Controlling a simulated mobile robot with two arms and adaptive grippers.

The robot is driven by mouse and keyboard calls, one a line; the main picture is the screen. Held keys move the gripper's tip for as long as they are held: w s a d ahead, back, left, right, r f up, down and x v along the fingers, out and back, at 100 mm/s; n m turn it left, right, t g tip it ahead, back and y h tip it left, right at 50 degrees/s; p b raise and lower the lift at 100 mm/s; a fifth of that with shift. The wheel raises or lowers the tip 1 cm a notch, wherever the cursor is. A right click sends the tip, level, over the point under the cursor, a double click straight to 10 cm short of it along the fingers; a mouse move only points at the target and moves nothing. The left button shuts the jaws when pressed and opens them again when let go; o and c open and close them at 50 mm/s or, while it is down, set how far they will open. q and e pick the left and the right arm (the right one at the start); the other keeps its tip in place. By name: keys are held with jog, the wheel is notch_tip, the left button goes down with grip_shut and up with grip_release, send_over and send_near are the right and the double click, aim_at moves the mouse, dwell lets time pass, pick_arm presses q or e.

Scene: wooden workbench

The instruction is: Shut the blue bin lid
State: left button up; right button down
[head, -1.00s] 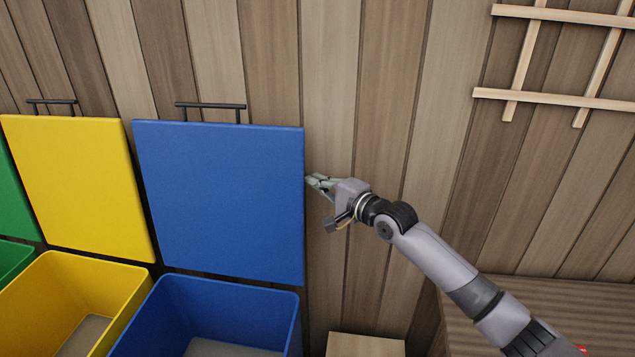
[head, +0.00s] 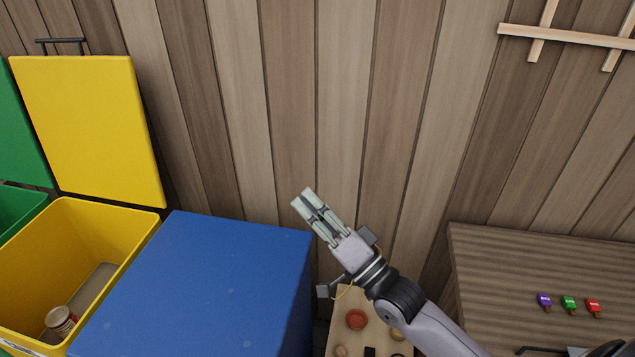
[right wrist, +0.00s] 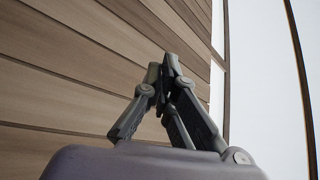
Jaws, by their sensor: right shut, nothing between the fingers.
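The blue bin lid (head: 215,275) lies down flat over the blue bin in the head view. It covers the bin's opening, so the inside is hidden. Its near edge runs out of the picture. My right gripper (head: 307,198) is just beyond the lid's far right corner, in front of the wooden wall and apart from the lid as far as I can tell. Its fingers are together and empty. In the right wrist view the closed fingers (right wrist: 165,75) show against wooden planks. My left gripper is not in view.
The yellow bin (head: 135,232) stands open at the left with a can (head: 61,320) inside; its yellow lid (head: 90,130) is upright. A green bin is further left. A low wooden surface with small items (head: 357,319) and a brown bench (head: 530,270) are at right.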

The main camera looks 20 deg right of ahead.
jog(key=s+a+f+n+y+b, duration=0.3)
jog(key=s+a+f+n+b, duration=0.1)
jog(key=f, duration=0.5)
jog(key=shift+s+a+n+b, duration=0.3)
jog(key=shift+s+a+b, duration=0.3)
jog(key=shift+s+b, duration=1.05)
jog(key=shift+s+y+p, duration=0.2)
jog(key=shift+y+p, duration=0.1)
jog(key=shift+p, duration=0.1)
